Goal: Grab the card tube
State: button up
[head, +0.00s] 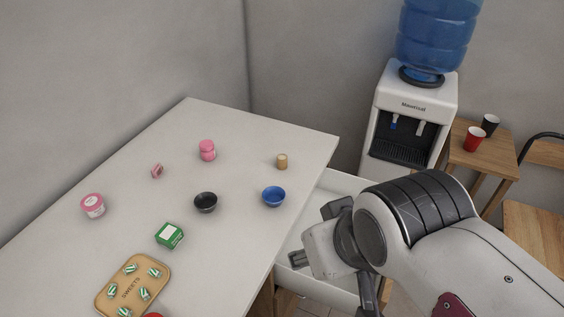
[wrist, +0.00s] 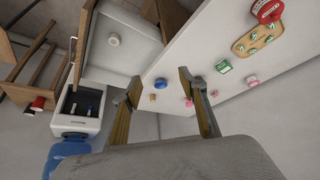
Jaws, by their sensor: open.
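The card tube looks to be the small tan cylinder (head: 282,161) standing upright near the far right edge of the white table. In the wrist view the tan cylinder (wrist: 152,97) shows small, between the two fingers but well beyond them. My gripper (head: 330,278) is off the table's right side, over the open drawer, apart from the tube. In the wrist view my gripper (wrist: 158,80) has its fingers spread with nothing between them.
A pink bottle (head: 207,150), green box (head: 170,235), pink jar (head: 93,206) and sweets tray (head: 104,287) are farther left. An open drawer (head: 345,183) juts out right; a water dispenser (head: 410,105) stands behind.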

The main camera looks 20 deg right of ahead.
dwell(0.3)
jog(key=w+d+t+h, duration=0.1)
jog(key=w+d, duration=0.3)
jog(key=w, duration=0.5)
jog(key=w+d+n+t+h, duration=0.15)
jog(key=w+d, duration=0.35)
jog(key=w, duration=0.5)
jog(key=w+d+m+t, duration=0.15)
jog(key=w+d, duration=0.25)
jog(key=w, duration=0.5)
jog(key=w+d+f+n+t+y, duration=0.2)
jog(key=w+f+n, duration=0.1)
jog(key=w+f, duration=0.45)
jog(key=n+y, duration=0.1)
jog(key=y, duration=0.3)
send_near(282, 159)
jog(key=w, duration=0.1)
jog(key=w+d, duration=0.1)
jog(key=w, duration=0.1)
jog(key=shift+d+t, duration=0.3)
jog(key=shift+t, duration=0.1)
jog(key=shift+s+a+f+y, duration=0.1)
jog(key=shift+a+f+y, duration=0.15)
jog(key=shift+f+y, duration=0.45)
jog(key=shift+x, duration=1.35)
